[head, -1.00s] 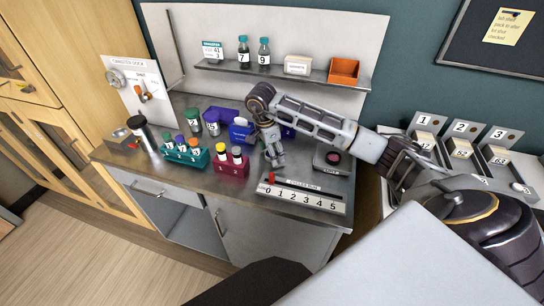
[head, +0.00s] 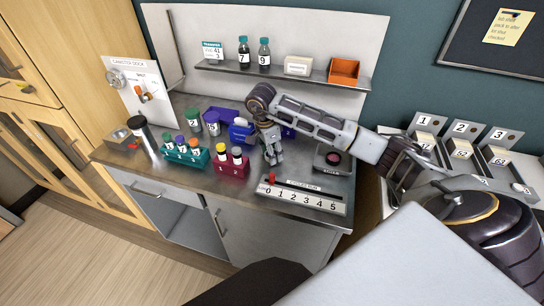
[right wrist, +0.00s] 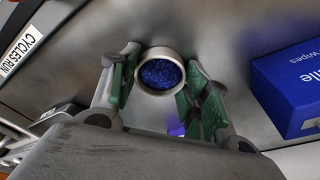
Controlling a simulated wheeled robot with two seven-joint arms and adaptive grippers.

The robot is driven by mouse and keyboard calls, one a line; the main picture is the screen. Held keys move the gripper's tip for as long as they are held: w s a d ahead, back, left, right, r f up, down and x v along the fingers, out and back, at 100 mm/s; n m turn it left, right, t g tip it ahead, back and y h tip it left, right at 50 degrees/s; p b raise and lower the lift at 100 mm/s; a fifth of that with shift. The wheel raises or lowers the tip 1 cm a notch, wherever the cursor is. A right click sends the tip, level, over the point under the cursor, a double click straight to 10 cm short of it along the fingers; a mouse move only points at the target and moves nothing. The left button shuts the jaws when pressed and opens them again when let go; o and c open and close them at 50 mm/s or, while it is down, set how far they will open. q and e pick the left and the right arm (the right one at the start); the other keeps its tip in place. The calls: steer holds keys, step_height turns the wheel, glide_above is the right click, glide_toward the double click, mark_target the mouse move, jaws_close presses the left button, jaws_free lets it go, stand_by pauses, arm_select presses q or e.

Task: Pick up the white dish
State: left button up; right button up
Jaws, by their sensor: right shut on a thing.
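The white dish (right wrist: 160,58) shows in the right wrist view as a small round pale cup filled with blue granules. My right gripper (right wrist: 158,85) has its two green-padded fingers on either side of the dish and is shut on it. In the head view my right gripper (head: 273,158) points down over the metal counter, behind the numbered strip; the dish is hidden or too small to tell there. I cannot tell whether the dish touches the counter. My left gripper is not in view.
A blue wipes box (right wrist: 290,88) stands close beside the gripper, also in the head view (head: 239,131). A maroon rack (head: 232,168) and a teal rack (head: 186,157) hold vials to the left. A scale-like device (head: 332,158) stands right, the numbered strip (head: 302,197) in front.

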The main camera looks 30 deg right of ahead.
steer(key=shift+r, duration=0.7)
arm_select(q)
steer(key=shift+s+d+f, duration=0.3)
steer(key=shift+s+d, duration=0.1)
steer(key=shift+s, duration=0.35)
arm_select(e)
step_height(320, 180, up, 9)
steer(key=shift+f, duration=0.15)
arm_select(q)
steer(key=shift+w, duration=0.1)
